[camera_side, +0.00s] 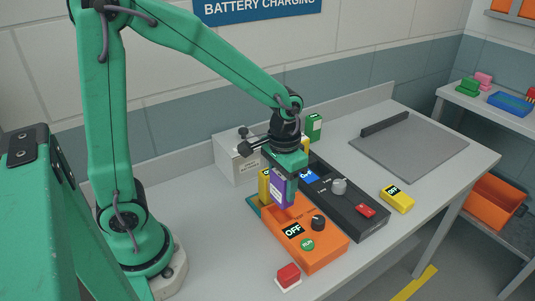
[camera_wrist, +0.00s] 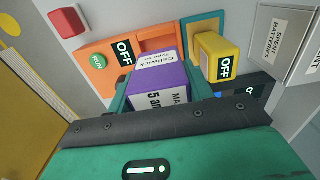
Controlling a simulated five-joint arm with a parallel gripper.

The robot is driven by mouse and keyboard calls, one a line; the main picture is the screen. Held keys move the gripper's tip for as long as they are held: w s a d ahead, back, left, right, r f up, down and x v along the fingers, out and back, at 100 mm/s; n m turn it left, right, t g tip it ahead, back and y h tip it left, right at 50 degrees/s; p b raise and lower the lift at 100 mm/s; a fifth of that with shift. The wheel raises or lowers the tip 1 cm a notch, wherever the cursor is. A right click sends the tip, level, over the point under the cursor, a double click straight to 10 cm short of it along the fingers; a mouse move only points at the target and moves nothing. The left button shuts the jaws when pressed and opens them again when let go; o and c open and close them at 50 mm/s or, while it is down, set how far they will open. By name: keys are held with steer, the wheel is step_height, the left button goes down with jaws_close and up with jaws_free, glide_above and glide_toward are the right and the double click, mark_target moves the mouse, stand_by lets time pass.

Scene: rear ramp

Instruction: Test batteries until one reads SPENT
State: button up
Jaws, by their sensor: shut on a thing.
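My gripper (camera_side: 281,186) is shut on a purple battery (camera_side: 279,193), held upright over the far end of the orange tester (camera_side: 318,255). In the wrist view the purple battery (camera_wrist: 160,82) sits between my green fingers (camera_wrist: 157,92), with printed labels. I cannot tell whether its lower end is in the tester's slot. The tester's display (camera_side: 293,230) reads OFF; it has a green RUN button (camera_side: 307,244) and a black knob (camera_side: 318,222). A yellow block (camera_wrist: 217,58) labelled OFF stands on a teal base beside it. The box marked SPENT BATTERIES (camera_wrist: 285,42) is at the wrist view's right.
A black device (camera_side: 345,205) with a grey knob and red switch lies right of the tester. A yellow block (camera_side: 397,199) labelled OFF lies further right. A red button (camera_side: 289,275) is in front. A green block (camera_side: 314,127) stands behind. A grey mat (camera_side: 415,147) lies mostly clear.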

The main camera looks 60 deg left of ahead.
mark_target(281, 203)
steer(key=shift+f, duration=0.35)
steer(key=shift+f, duration=2.8)
steer(key=shift+f, duration=0.35)
steer(key=o, duration=1.3)
steer(key=shift+r, duration=0.1)
steer(key=shift+r, duration=3.85)
